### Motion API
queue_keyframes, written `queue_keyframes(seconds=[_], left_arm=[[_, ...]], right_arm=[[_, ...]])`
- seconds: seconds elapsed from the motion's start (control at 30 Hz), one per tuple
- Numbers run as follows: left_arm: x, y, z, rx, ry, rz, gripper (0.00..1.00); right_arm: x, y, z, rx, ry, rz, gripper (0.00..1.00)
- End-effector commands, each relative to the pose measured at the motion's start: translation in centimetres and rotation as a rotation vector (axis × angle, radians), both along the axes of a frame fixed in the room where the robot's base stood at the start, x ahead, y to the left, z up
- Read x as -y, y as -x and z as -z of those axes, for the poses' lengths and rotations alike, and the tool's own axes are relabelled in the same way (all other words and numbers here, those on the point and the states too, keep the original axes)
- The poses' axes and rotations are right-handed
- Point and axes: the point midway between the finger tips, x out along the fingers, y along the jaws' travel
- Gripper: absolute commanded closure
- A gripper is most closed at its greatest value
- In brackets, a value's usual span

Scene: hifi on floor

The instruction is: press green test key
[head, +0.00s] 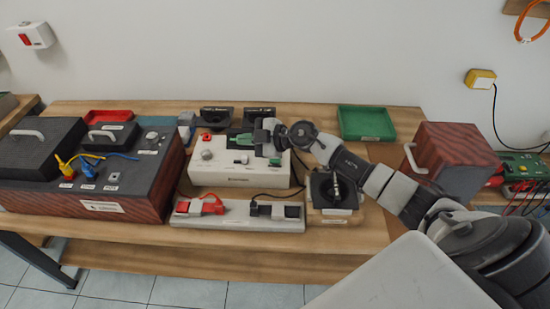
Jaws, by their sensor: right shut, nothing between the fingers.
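The white tester box (236,173) stands on the wooden bench, with knobs and a red part on its top panel. My right gripper (263,136) reaches in from the right, shut and empty, over the back right part of the box. It hides part of the panel. I cannot tell whether its fingertips touch the key. My left gripper is not in view.
A white strip (237,216) with red and black clips lies in front of the box. A wood-sided unit (120,190) stands left. A black stand (333,188) is right of the box. A green tray (366,122) and a reddish wooden box (450,160) are farther right.

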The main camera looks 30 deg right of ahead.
Motion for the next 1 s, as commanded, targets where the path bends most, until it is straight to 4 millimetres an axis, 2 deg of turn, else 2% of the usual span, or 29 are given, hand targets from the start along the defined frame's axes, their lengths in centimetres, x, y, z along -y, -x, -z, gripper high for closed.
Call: queue_keyframes(seconds=[0.03, 0.2, 0.33, 0.47, 0.8, 1.0], left_arm=[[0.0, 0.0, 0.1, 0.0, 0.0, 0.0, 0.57], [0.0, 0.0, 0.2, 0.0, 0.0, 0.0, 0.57], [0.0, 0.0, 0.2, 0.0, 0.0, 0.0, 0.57], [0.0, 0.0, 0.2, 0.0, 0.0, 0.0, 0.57], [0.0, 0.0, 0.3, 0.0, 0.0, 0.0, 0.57], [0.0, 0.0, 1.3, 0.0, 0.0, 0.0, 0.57]], right_arm=[[1.6, -0.5, -0.1, -0.048, 0.071, -0.009, 1.0], [6.5, -1.0, 0.3, -0.227, 0.253, 0.019, 1.0], [8.8, -1.0, 0.3, -0.307, 0.32, 0.055, 1.0], [9.6, -1.0, 0.3, -0.335, 0.342, 0.07, 1.0], [9.5, -0.9, 0.4, -0.337, 0.342, 0.07, 1.0], [9.5, -0.9, 1.4, -0.336, 0.341, 0.069, 1.0]])
